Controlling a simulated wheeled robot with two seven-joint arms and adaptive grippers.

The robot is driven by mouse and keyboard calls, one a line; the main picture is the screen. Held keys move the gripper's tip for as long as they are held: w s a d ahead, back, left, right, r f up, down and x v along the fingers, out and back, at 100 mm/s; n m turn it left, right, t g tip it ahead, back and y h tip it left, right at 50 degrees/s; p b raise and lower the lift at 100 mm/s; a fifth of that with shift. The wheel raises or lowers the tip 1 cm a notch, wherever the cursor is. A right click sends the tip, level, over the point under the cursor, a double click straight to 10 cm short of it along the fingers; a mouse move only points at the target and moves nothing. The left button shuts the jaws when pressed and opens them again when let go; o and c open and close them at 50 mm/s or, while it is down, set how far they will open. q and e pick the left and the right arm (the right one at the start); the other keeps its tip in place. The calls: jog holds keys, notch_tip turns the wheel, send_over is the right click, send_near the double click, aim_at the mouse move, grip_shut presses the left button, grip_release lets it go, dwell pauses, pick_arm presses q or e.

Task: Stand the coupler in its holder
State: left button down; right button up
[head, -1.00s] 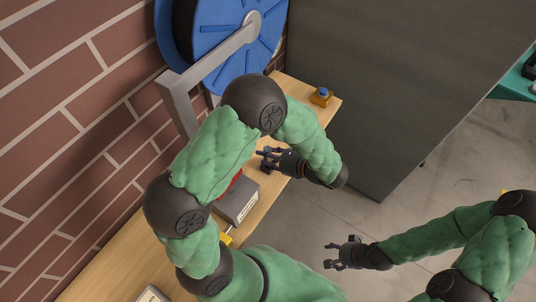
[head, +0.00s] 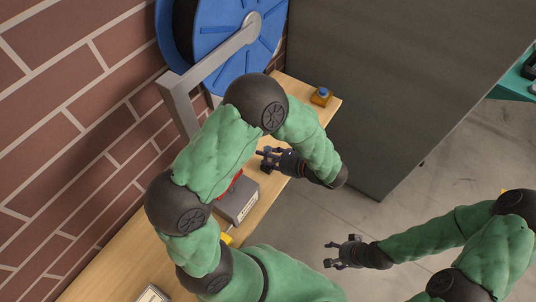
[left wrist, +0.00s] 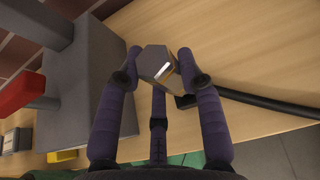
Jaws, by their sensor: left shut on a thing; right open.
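The coupler (left wrist: 155,62) is a grey metal hexagonal piece with a brassy edge, seen in the left wrist view between my fingers. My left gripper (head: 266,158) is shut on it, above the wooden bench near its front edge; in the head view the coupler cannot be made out. A black hose or rod (left wrist: 258,102) runs from near the fingers off to the right; whether it joins the coupler is hidden. My right gripper (head: 342,252) is open and empty over the floor. I cannot tell which thing is the coupler's holder.
A grey block (head: 237,204) with a label and a red part (left wrist: 22,92) stands on the bench (head: 120,262), left of the fingers in the wrist view. A blue reel (head: 228,50) stands behind.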

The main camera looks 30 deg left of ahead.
pick_arm(q)
jog(key=shift+f+b, duration=1.05)
jog(key=shift+f, duration=0.7)
pick_arm(e)
jog(key=shift+f, duration=1.05)
pick_arm(q)
jog(key=c, duration=0.7)
grip_release()
jog(key=shift+c, duration=0.2)
jog(key=w+v, duration=0.1)
jog(key=v, duration=1.1)
jog(key=shift+s, duration=0.4)
jog(key=shift+r, duration=0.15)
pick_arm(e)
jog(key=shift+r, duration=0.15)
